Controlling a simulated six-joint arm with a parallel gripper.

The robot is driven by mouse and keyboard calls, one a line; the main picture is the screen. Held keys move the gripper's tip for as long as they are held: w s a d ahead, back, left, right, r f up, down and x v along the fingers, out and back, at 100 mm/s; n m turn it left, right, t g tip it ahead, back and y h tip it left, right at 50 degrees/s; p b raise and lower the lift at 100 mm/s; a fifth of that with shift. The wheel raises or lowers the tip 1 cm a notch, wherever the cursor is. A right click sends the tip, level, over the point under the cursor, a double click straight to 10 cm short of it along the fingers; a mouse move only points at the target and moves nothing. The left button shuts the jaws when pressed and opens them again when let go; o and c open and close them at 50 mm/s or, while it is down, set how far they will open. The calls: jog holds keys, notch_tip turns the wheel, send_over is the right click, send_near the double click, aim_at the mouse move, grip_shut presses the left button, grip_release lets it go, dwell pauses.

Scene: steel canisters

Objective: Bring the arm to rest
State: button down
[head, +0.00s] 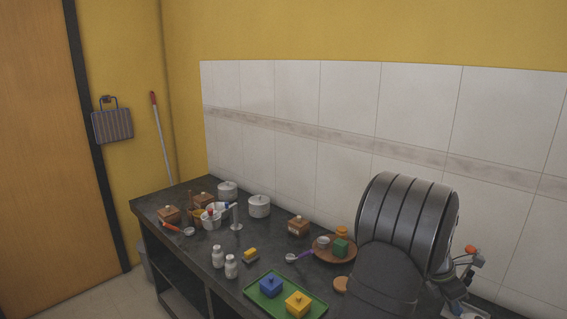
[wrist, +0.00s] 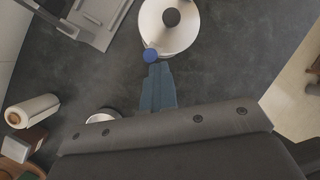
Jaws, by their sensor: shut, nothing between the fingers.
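My gripper (wrist: 158,88) shows in the wrist view as blue-grey fingers held together, with nothing between them. It points up the picture over a dark grey surface. A round white thing with a dark knob (wrist: 178,38) lies beyond the fingertips. A small blue round knob (wrist: 150,55) shows right by the fingertips; I cannot tell whether they touch. I cannot make out my gripper in the head view.
The dark counter (head: 190,262) holds white lidded pots (head: 260,207), white shakers (head: 218,258), a green tray (head: 262,301) with blue and yellow lidded boxes, and a round brown tray (head: 322,252). A tiled wall (head: 290,130) stands behind. The counter's right part is largely hidden.

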jog(key=w+a+f+g+h, duration=0.4)
jog(key=w+a+f, duration=0.1)
jog(key=w+a, duration=0.1)
jog(key=shift+a+n+h, duration=0.3)
jog(key=shift+a+n, duration=0.1)
jog(key=shift+a, duration=0.1)
jog(key=shift+d, duration=0.1)
dwell(0.3)
